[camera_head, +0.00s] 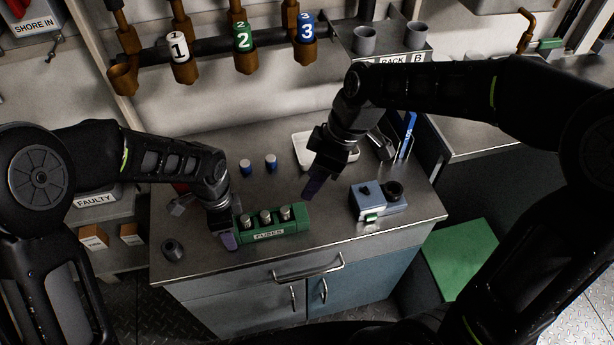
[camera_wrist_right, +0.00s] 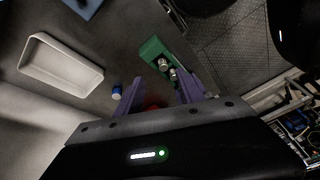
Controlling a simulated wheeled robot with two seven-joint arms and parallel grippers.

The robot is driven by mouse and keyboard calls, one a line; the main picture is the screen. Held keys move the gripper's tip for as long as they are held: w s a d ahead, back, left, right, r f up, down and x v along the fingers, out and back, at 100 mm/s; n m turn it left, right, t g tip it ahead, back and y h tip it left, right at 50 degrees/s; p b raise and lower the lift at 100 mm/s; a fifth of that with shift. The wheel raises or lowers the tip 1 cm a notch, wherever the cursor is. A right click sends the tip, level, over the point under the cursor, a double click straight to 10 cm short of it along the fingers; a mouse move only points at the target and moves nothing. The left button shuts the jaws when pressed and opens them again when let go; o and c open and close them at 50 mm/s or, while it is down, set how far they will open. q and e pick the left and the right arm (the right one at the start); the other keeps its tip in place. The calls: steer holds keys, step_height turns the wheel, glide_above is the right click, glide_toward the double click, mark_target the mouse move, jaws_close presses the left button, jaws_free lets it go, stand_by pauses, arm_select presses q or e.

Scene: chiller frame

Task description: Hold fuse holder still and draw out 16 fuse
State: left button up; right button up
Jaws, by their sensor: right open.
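The green fuse holder (camera_head: 268,236), labelled FUSES, stands near the front of the counter with three silver-topped fuses (camera_head: 265,218) upright in a row. My left gripper (camera_head: 230,240) is at the holder's left end, a purple finger against or close to its front; its grip is hard to tell. My right gripper (camera_head: 313,187) is open and empty, above and behind the holder's right end. In the right wrist view the holder (camera_wrist_right: 152,48) and two silver fuse tops (camera_wrist_right: 168,69) show beyond the open purple fingers (camera_wrist_right: 160,92). I cannot read any fuse rating.
Two blue-and-white cylinders (camera_head: 258,165) stand behind the holder. A white tray (camera_head: 303,150) lies behind my right gripper. A blue-grey device (camera_head: 382,203) with black knobs stands to the right. A dark ring-like part (camera_head: 172,250) lies front left. Numbered pipes (camera_head: 210,45) run above.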

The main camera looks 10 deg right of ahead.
mark_target(286, 210)
steer(key=shift+w+a+n, duration=0.1)
steer(key=shift+a+n, duration=0.2)
steer(key=shift+n, duration=0.4)
steer(key=shift+a+n, duration=0.3)
steer(key=shift+n, duration=0.4)
steer(key=x, duration=1.2)
steer(key=shift+w+a+r, duration=0.1)
steer(key=shift+w+a, duration=0.05)
steer(key=shift+c, duration=0.4)
jaws_close()
steer(key=shift+r, duration=0.75)
steer(key=shift+r, duration=1.35)
